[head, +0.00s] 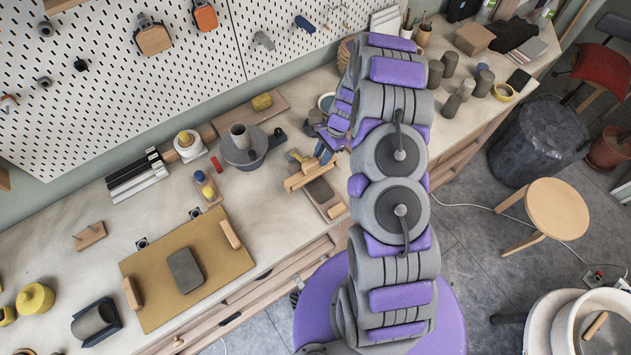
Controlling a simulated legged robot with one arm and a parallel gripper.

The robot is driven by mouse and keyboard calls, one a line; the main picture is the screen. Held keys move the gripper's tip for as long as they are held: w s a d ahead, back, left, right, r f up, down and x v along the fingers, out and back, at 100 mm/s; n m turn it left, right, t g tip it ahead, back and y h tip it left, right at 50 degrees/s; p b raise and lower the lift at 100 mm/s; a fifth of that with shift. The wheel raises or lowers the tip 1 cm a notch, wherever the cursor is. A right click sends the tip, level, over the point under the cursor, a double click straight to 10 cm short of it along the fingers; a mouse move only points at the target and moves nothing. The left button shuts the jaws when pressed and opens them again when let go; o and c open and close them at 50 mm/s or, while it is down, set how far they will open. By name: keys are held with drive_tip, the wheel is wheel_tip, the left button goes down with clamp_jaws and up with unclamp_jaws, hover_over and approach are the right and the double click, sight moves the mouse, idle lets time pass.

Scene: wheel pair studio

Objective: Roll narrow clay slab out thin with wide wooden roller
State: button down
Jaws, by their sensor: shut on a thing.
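The narrow grey clay slab (321,191) lies on a small wooden board (337,211) near the bench's front edge, left of my arm. A light wooden roller (299,178) lies across the far end of the slab. My gripper (324,151) is just beyond the slab, shut on the wooden roller by its upper part. The fingertips are small and partly hidden by my arm, so the exact grip is unclear. I cannot tell how firmly the roller touches the clay.
A wider grey slab (185,270) lies on a tan board (153,318) with wooden end pieces. A grey wheel-like pot (243,147) stands left of my gripper. Several grey cylinders stand right of my arm. A pegboard (100,90) rises behind the bench.

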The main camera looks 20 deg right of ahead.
drive_tip(key=shift+s+d, duration=0.25)
drive_tip(key=shift+s, duration=0.45)
drive_tip(key=shift+s+d, duration=0.25)
drive_tip(key=shift+s, duration=0.5)
drive_tip(key=shift+s+d, duration=0.25)
drive_tip(key=shift+s, duration=0.45)
drive_tip(key=shift+s+d, duration=0.25)
drive_tip(key=shift+s, duration=0.55)
drive_tip(key=shift+s+d, duration=0.2)
drive_tip(key=shift+s, duration=0.55)
drive_tip(key=shift+r+p, duration=0.6)
drive_tip(key=shift+r, duration=0.35)
wheel_tip(320, 180, up, 4)
drive_tip(key=shift+r+p, duration=0.1)
drive_tip(key=shift+p, duration=0.7)
